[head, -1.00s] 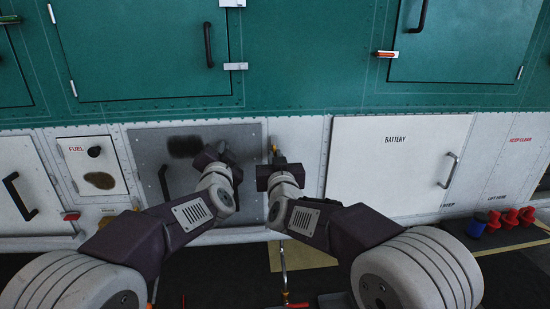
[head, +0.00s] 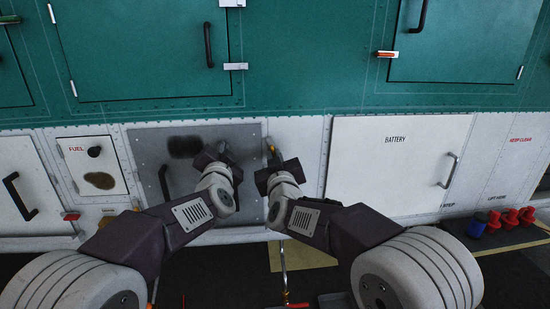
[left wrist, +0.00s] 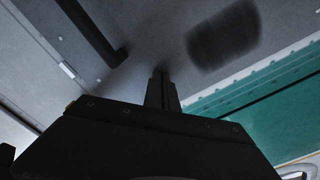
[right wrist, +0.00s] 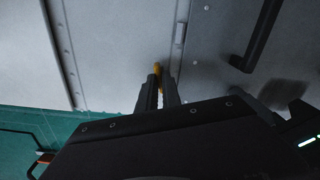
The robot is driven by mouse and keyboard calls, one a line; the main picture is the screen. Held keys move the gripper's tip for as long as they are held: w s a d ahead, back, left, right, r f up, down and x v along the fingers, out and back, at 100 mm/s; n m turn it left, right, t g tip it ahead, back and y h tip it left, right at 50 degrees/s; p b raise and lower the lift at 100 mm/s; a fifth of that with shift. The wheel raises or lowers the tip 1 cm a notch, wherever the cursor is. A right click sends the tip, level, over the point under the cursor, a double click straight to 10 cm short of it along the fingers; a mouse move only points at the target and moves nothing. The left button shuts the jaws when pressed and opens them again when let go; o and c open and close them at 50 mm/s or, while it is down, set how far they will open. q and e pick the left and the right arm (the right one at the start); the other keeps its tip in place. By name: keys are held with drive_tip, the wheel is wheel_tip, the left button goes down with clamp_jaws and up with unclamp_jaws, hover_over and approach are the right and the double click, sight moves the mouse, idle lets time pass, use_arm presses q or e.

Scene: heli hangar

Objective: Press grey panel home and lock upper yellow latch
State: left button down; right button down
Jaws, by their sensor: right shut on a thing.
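The grey panel (head: 246,192) is in the white lower hull, with a dark handle and a dark smudge. My left gripper (head: 222,148) is at its upper right part. In the left wrist view its fingers (left wrist: 161,76) are together, tips at the panel face. The upper yellow latch (head: 270,144) is by the panel's upper right edge. In the right wrist view the fingers (right wrist: 163,76) of my right gripper (head: 271,152) are closed around the yellow latch (right wrist: 156,68). Part of the latch is hidden between them. My arms hide the panel's lower right.
A white fuel door (head: 105,158) is left of the panel and a white battery door (head: 365,185) is right of it. Green hull doors (head: 150,60) are above. Red caps (head: 510,218) and a blue one stand at far right.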

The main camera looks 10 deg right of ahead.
drive_tip(key=shift+n, duration=1.1)
drive_tip(key=n, duration=0.3)
drive_tip(key=shift+r, duration=0.1)
drive_tip(key=shift+n, duration=1.3)
